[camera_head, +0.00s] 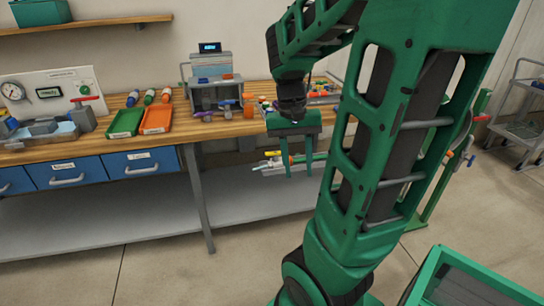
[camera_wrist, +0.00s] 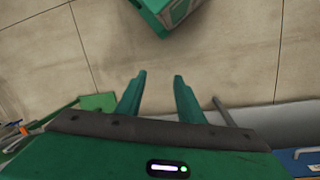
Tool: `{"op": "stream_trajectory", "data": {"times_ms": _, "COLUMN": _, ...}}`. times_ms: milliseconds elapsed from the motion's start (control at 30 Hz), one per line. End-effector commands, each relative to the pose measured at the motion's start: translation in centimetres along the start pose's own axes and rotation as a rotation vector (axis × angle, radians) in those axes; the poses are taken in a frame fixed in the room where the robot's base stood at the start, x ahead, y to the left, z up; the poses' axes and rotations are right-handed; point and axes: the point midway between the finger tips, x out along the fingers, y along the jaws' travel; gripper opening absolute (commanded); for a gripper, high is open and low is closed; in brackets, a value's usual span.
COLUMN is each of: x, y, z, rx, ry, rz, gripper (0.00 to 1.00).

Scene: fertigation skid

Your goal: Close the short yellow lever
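My gripper (camera_head: 297,168) hangs with its fingers pointing down, in front of the workbench. Its two fingers are apart with nothing between them; the wrist view shows them apart too (camera_wrist: 159,80). A small yellow part (camera_head: 272,153) shows just left of the fingers in the head view, behind them, by green and pale pipe-like pieces. It is too small to tell whether it is the short yellow lever. My arm hides much of the right side, including part of a green stand (camera_head: 446,172) with small coloured handles. No yellow lever is clear in the wrist view.
The wooden workbench (camera_head: 158,119) holds a green tray (camera_head: 126,122), an orange tray (camera_head: 156,119) and a grey device (camera_head: 215,95). Blue drawers (camera_head: 140,163) and a grey lower shelf (camera_head: 110,222) sit below. A cart (camera_head: 522,130) stands far right.

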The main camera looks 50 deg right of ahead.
Motion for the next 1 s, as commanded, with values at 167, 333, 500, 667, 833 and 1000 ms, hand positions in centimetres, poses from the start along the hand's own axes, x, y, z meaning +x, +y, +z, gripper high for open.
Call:
{"op": "stream_trajectory", "data": {"times_ms": 167, "x": 0.3, "y": -0.1, "z": -5.3, "rx": 0.173, "ry": -0.028, "rz": 0.109, "gripper": 0.34}}
{"op": "stream_trajectory", "data": {"times_ms": 333, "x": 0.9, "y": -0.2, "z": -10.0, "rx": 0.338, "ry": -0.026, "rz": 0.222, "gripper": 0.34}}
{"op": "stream_trajectory", "data": {"times_ms": 500, "x": 1.7, "y": -0.4, "z": -14.4, "rx": 0.496, "ry": 0.007, "rz": 0.342, "gripper": 0.34}}
{"op": "stream_trajectory", "data": {"times_ms": 667, "x": 2.5, "y": -0.8, "z": -18.4, "rx": 0.634, "ry": 0.065, "rz": 0.458, "gripper": 0.34}}
{"op": "stream_trajectory", "data": {"times_ms": 833, "x": 3.3, "y": -1.8, "z": -22.2, "rx": 0.77, "ry": 0.16, "rz": 0.577, "gripper": 0.34}}
{"op": "stream_trajectory", "data": {"times_ms": 1000, "x": 4.1, "y": -3.2, "z": -25.7, "rx": 0.889, "ry": 0.287, "rz": 0.684, "gripper": 0.34}}
